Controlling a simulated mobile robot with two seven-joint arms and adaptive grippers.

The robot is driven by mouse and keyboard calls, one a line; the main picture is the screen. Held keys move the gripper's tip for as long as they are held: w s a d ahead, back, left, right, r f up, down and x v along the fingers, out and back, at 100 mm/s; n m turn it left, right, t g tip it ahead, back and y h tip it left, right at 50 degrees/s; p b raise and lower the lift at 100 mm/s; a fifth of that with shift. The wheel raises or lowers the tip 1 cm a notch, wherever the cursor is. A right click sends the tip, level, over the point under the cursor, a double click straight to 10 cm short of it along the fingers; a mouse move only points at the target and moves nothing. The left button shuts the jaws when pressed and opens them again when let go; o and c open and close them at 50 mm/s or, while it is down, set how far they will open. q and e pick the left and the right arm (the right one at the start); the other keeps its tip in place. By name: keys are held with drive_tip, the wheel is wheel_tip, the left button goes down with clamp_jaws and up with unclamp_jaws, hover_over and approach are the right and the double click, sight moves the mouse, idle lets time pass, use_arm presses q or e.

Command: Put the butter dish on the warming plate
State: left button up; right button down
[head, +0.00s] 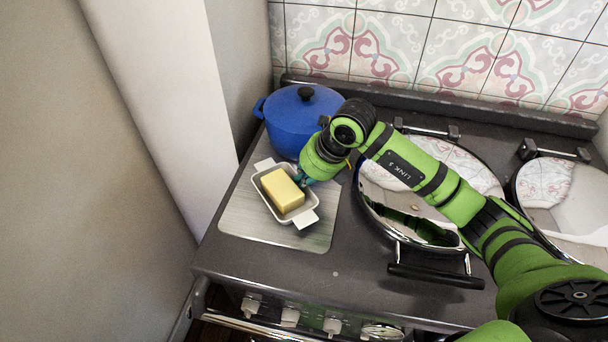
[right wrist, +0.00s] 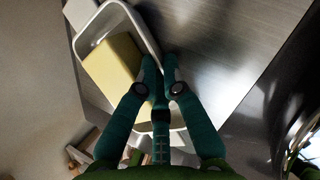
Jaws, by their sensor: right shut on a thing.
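The butter dish (head: 311,214) is a white rectangular dish with tab handles, holding a yellow block of butter (head: 282,189). It appears over the warming plate (head: 245,225), a flat brushed-metal sheet at the left end of the stove top. I cannot tell whether the dish touches the plate or hangs just above it. My right gripper (head: 302,181) is at the dish's right side. In the right wrist view its teal fingers (right wrist: 160,68) are shut on the long wall of the dish (right wrist: 147,30), beside the butter. My left gripper is not in view.
A blue lidded pot (head: 293,122) stands right behind the plate. Two round shiny hob lids (head: 470,172) (head: 560,195) cover the middle and right of the stove. Knobs (head: 290,316) line the front. A pale wall column stands to the left.

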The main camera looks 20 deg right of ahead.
drive_tip(key=shift+r, duration=0.1)
drive_tip(key=shift+f, duration=0.2)
drive_tip(key=c, duration=1.4)
unclamp_jaws()
drive_tip(key=shift+r, duration=0.3)
drive_tip(key=shift+s+d+r, duration=0.15)
drive_tip(key=shift+r, duration=0.15)
drive_tip(key=b+v, duration=0.2)
drive_tip(key=v, duration=0.9)
